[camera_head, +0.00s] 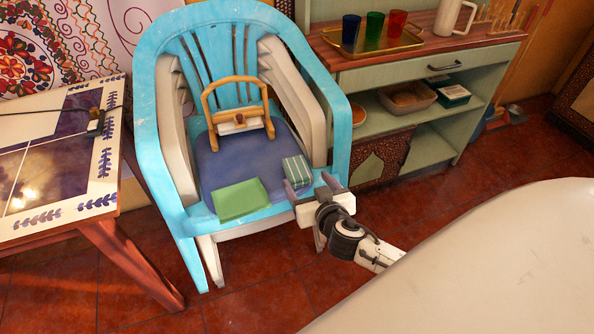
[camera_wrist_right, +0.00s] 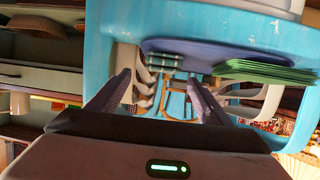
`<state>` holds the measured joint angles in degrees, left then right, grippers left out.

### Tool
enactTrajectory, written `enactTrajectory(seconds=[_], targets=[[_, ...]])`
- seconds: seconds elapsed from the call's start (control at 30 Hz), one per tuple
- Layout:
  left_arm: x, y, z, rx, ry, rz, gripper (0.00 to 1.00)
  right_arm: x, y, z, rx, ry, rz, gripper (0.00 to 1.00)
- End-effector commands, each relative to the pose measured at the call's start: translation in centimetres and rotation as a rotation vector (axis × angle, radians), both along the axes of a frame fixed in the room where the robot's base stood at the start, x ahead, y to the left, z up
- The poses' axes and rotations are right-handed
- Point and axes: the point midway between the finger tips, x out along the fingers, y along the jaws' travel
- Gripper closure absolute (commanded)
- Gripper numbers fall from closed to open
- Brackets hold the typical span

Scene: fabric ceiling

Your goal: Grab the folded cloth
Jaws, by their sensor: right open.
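A small folded cloth (camera_head: 297,171), green with pale stripes, lies on the blue seat cushion at the front right of the turquoise chair (camera_head: 147,120). It also shows in the right wrist view (camera_wrist_right: 164,61), beyond the fingertips and roughly between them. My right gripper (camera_head: 311,187) is open and empty at the front edge of the seat, just short of the cloth, with its fingers pointing toward it. The open fingers also show in the right wrist view (camera_wrist_right: 160,82). No contact with the cloth is visible. My left gripper is not in view.
A flat green layered stack (camera_head: 240,201) lies left of the cloth. A wooden-handled holder (camera_head: 239,122) stands behind on the cushion (camera_head: 225,165). The chair's armrests flank the seat. A table (camera_head: 70,205) stands left; a shelf unit (camera_head: 440,72) stands behind right.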

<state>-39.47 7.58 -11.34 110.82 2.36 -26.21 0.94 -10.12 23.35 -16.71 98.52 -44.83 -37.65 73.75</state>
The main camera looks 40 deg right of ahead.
Motion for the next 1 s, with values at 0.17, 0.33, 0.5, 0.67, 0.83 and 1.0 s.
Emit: enactTrajectory(seconds=[0.17, 0.33, 0.5, 0.67, 0.83, 1.0], targets=[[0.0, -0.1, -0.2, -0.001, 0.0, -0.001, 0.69, 2.4, -0.7, -1.0, 0.001, 0.001, 0.0, 0.27], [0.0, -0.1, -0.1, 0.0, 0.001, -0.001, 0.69, 3.4, -0.9, -1.3, 0.001, 0.002, 0.002, 0.27], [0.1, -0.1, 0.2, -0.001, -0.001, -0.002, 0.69, 5.6, -1.5, -1.7, -0.001, 0.0, 0.001, 0.27], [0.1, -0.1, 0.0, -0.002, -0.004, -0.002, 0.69, 7.3, -1.9, -2.6, 0.001, 0.002, 0.001, 0.27], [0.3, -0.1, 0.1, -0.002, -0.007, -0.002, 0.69, 7.8, -2.1, -2.8, 0.003, 0.002, 0.002, 0.27], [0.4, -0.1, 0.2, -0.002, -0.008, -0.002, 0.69, 7.8, -2.1, -2.8, 0.003, 0.003, 0.002, 0.29]])
